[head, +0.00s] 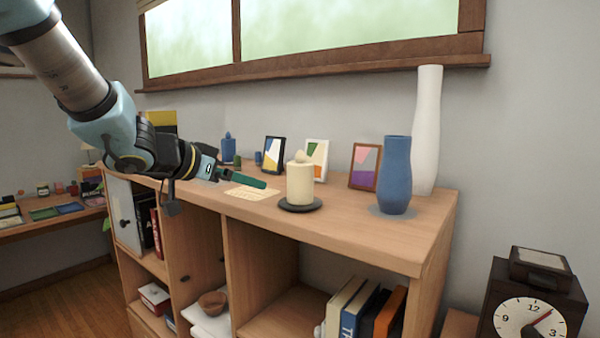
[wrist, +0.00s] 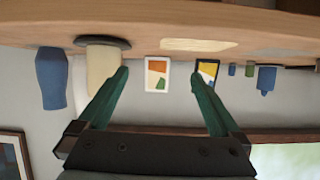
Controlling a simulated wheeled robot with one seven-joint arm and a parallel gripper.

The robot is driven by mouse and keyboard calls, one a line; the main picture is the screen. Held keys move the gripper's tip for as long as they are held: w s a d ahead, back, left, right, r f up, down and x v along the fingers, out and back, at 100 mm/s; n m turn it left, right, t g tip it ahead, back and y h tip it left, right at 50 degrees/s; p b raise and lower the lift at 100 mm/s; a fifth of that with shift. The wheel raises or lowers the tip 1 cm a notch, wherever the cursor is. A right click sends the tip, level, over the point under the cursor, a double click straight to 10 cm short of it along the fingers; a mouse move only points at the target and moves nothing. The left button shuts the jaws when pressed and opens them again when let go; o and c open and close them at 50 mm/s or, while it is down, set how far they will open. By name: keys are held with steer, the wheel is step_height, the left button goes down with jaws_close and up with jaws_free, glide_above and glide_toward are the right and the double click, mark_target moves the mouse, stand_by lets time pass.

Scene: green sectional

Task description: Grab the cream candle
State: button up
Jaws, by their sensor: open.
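The cream candle (head: 300,184) stands upright on a dark round plate (head: 300,205) on top of the wooden shelf unit. My gripper (head: 250,181) is just left of the candle in the head view, at about the candle's height and apart from it. In the wrist view the picture is upside down. There my gripper (wrist: 164,90) has its two green fingers spread wide with nothing between them. The candle (wrist: 101,65) shows beside the left finger, partly behind it, and its dark plate (wrist: 102,41) shows above.
A blue vase (head: 396,178) and a tall white vase (head: 427,130) stand right of the candle. Framed pictures (head: 316,158) stand behind it. A flat cream sheet (head: 250,193) lies on the shelf top (head: 350,228) below my gripper. Blue bottles (head: 228,148) stand at the back left.

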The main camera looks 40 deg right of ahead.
mark_target(289, 175)
steer(key=s+d+m+g, duration=0.1)
steer(key=s, duration=0.1)
steer(key=s+d+r+m+g, duration=0.1)
steer(key=s, duration=0.1)
steer(key=s+d+r+g, duration=0.1)
steer(key=s, duration=0.1)
steer(key=shift+s+d+r+m+g+h, duration=0.2)
steer(key=shift+s+d+m+g+h, duration=0.1)
steer(key=shift+m+g+h, duration=0.1)
steer(key=x, duration=0.4)
steer(key=shift+s+d+f, duration=0.1)
steer(key=shift+d+f, duration=0.05)
steer(key=shift+d, duration=0.15)
steer(key=shift+x, duration=2.9)
steer(key=shift+s, duration=0.1)
steer(key=shift+c, duration=0.2)
jaws_close()
